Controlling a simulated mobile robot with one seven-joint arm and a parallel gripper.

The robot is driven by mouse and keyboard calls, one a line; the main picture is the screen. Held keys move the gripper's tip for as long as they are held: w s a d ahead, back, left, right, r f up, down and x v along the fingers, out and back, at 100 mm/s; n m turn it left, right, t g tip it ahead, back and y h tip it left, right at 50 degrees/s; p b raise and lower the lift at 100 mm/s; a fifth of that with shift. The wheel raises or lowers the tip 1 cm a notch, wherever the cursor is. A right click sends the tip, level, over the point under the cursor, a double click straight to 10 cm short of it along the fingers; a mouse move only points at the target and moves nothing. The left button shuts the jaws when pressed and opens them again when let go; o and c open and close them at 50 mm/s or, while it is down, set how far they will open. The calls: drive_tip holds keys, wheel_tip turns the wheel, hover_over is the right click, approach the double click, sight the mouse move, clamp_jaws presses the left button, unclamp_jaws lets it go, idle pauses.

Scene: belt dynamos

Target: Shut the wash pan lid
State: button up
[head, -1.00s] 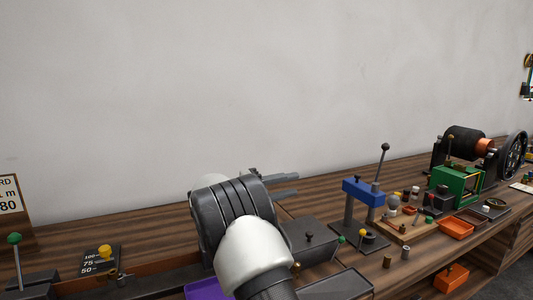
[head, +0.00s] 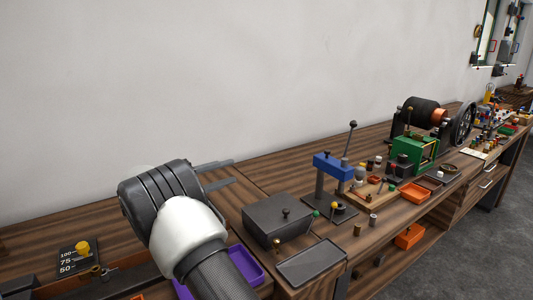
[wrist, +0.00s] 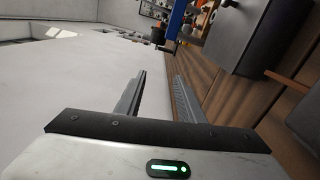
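A dark grey box (head: 278,226) with a flat top and a small black knob stands on the bench; it looks like the wash pan. Its top looks flat on the box, but I cannot tell for sure whether it is fully shut. A green-tipped lever (head: 317,214) sticks out at its right side. My gripper (head: 216,173) is left of and behind the box, near the wall and apart from it. In the wrist view its two fingers (wrist: 157,90) are apart with nothing between them; the grey box (wrist: 248,32) shows at upper right.
A shallow dark tray (head: 311,262) lies in front of the box, and a purple tray (head: 246,265) sits to its left. A blue lever press (head: 333,166) stands just to the right. Bench top behind the box is bare up to the wall (head: 250,80).

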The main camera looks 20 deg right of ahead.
drive_tip(key=s+a, duration=0.1)
drive_tip(key=a, duration=0.5)
drive_tip(key=s+d+r+m+g+y+p, duration=0.1)
drive_tip(key=s+d+r+g+y+p, duration=0.2)
drive_tip(key=s+d+r+y+p, duration=0.5)
drive_tip(key=s+r+t+y+p, duration=0.1)
drive_tip(key=s+r, duration=0.4)
drive_tip(key=s, duration=0.5)
drive_tip(key=s+a+r+m+t+y+p, duration=0.1)
drive_tip(key=s+r+y+p, duration=0.3)
drive_tip(key=s, duration=0.7)
drive_tip(key=shift+r+y, duration=0.6)
drive_tip(key=shift+r, duration=0.05)
drive_tip(key=s+a+r+m+t+y+p, duration=0.1)
drive_tip(key=s+a+t+y+p, duration=0.2)
drive_tip(key=s, duration=0.6)
drive_tip(key=shift+a+m, duration=0.3)
drive_tip(key=shift+a, duration=0.7)
